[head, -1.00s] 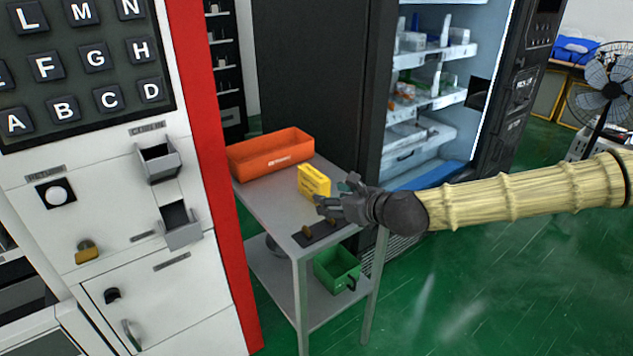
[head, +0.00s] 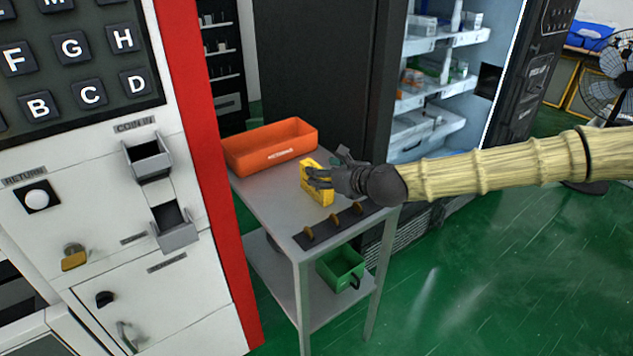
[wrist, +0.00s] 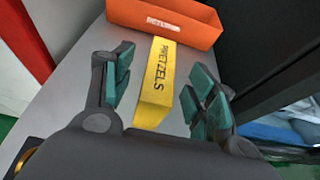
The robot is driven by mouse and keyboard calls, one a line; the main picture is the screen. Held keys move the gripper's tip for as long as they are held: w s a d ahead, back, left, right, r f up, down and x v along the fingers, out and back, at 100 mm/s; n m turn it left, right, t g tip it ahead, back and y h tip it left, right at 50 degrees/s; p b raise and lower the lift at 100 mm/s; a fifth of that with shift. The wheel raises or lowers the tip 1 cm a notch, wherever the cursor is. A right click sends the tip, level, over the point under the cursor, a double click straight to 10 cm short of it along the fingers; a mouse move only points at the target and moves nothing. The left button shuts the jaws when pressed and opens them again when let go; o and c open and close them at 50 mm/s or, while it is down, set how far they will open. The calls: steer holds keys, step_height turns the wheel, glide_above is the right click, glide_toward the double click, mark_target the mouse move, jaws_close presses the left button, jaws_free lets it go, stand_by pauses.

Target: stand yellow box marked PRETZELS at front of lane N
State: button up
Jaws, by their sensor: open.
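The yellow box marked PRETZELS (head: 317,190) stands on the grey side table (head: 266,200). In the wrist view the yellow box (wrist: 157,80) lies between the two fingers, its lettering facing the camera. The fingers partly cover the box in the head view. The open vending machine (head: 440,75) stands behind, with stocked shelves; I cannot read any lane letter on it.
An orange bin (head: 270,150) sits at the table's back; it also shows in the wrist view (wrist: 165,22). A dark strip with small brown pieces (head: 335,224) lies at the front edge. A keypad cabinet (head: 150,270) stands left.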

steer(key=shift+x, duration=2.3)
steer(key=shift+w+d, duration=0.1)
steer(key=c, duration=1.3)
steer(key=shift+o, duration=0.2)
steer(key=shift+r, duration=0.1)
